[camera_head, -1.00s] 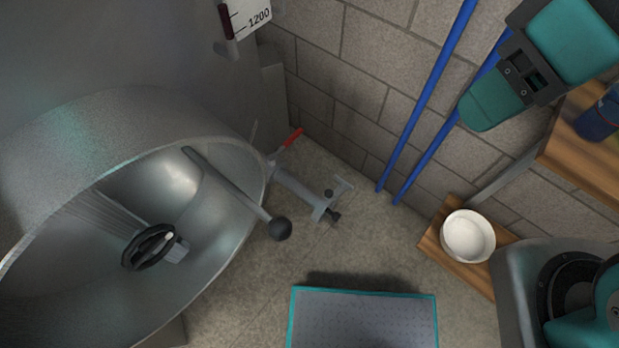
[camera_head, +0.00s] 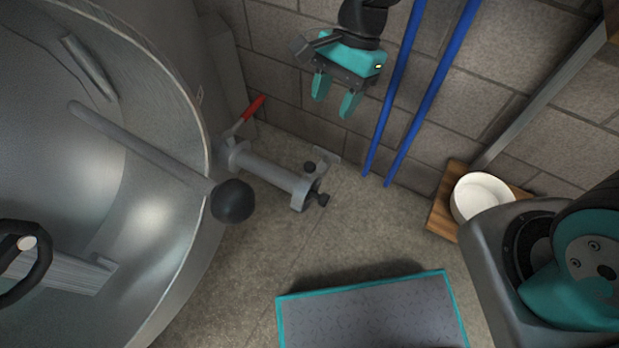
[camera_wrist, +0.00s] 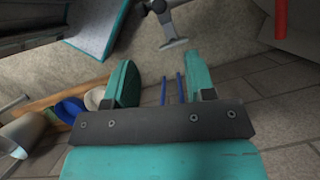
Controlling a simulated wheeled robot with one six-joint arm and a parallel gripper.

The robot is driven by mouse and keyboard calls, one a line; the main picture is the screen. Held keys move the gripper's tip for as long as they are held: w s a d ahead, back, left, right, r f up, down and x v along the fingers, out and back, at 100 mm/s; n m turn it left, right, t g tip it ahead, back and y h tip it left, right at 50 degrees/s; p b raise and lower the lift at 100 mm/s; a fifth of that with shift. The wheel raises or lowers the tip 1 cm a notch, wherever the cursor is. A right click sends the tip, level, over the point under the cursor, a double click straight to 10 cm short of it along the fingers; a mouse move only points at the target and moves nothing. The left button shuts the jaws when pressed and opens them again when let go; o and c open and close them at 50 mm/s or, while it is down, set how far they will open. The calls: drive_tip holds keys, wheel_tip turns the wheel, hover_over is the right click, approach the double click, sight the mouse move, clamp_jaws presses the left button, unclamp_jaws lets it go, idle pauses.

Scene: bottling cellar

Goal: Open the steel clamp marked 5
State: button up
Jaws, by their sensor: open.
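A steel clamp (camera_head: 303,190) sits around the free end of a steel pipe stub at the foot of the tank. It has a dark knob and a small flat lever (camera_head: 326,158). I cannot read a number on it. In the wrist view the lever (camera_wrist: 173,44) shows at the top, beyond the fingertips. My gripper (camera_head: 336,99) is open and empty, above the clamp and slightly right of it in the head view, apart from it. Both fingers (camera_wrist: 163,80) show in the wrist view with nothing between them.
A red valve handle (camera_head: 253,107) rises left of the clamp. A steel tank (camera_head: 165,235) with an open round door and a black-knobbed bar fills the left. Blue poles (camera_head: 425,95) lean on the wall. A white bowl (camera_head: 481,196) and a teal-edged mat (camera_head: 375,312) are nearby.

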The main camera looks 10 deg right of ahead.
sight(312, 163)
drive_tip(key=b+x, duration=0.4)
drive_tip(key=x, duration=1.3)
drive_tip(key=shift+b, duration=0.4)
clamp_jaws()
